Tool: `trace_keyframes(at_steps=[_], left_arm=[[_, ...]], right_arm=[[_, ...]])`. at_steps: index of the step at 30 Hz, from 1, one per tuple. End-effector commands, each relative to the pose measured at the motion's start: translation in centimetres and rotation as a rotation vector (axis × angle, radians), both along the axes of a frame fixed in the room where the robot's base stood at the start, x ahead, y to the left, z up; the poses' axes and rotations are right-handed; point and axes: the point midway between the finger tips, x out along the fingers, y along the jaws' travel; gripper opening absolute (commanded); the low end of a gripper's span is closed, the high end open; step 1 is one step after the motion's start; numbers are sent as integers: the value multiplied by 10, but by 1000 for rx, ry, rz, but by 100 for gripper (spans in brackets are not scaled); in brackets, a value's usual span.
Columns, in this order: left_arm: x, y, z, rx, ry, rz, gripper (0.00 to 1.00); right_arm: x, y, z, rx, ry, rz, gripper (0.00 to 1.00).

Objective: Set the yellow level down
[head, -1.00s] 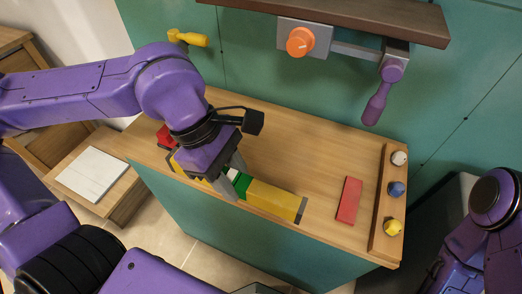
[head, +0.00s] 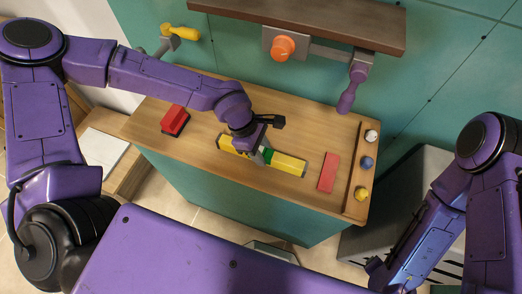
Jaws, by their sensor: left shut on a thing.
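The yellow level (head: 286,163) is a long yellow bar with dark ends and a green and white middle. It lies flat at or just above the wooden counter top (head: 205,143), near its front edge; I cannot tell whether it touches. My left gripper (head: 262,158) is shut on the level near its middle, and hides part of it. My right arm stands at the right, and its gripper cannot be made out.
A red block (head: 328,172) lies right of the level, and a red object (head: 175,120) sits at left. A wooden rail (head: 352,178) with white, blue and yellow balls borders the right end. A dark shelf (head: 300,24) with an orange knob (head: 283,47) hangs behind.

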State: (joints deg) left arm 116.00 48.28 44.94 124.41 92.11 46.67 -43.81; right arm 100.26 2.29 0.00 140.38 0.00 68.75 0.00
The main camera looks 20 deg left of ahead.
Motion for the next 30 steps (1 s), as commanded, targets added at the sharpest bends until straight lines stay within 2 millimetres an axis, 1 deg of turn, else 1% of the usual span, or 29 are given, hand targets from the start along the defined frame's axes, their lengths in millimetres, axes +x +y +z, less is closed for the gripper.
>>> trace_keyframes(at_steps=[1, 3, 13, 14, 15, 16, 23, 26, 29, 30], left_arm=[[0, 0, -4, 1, -1, -2, 0], [0, 0, -10, -1, -2, 0, 0], [0, 0, -14, -1, -3, 0, 0], [0, 0, -14, -1, -3, 0, 46], [0, 0, -13, -1, -3, 0, 59], [0, 0, -13, -1, -3, 0, 62], [0, 0, -13, -1, -3, 0, 62], [1, 1, -8, -1, -4, 2, 62], [2, 7, 8, -3, -8, 4, 62], [2, 11, 17, -4, -9, 5, 62]], right_arm=[[0, 0, 4, 0, 0, 0, 66], [0, 0, 4, 0, 0, 0, 66], [0, 0, 2, 0, 0, 0, 66], [0, 0, 3, 0, 0, 0, 66], [0, 0, 3, 0, 0, 0, 66], [0, 0, 3, 0, 0, 0, 66], [0, 0, 3, 0, 0, 0, 66], [0, 0, 4, 0, 0, 0, 66], [0, 0, 3, 0, 0, 0, 66], [0, 0, 3, 0, 0, 0, 66]])
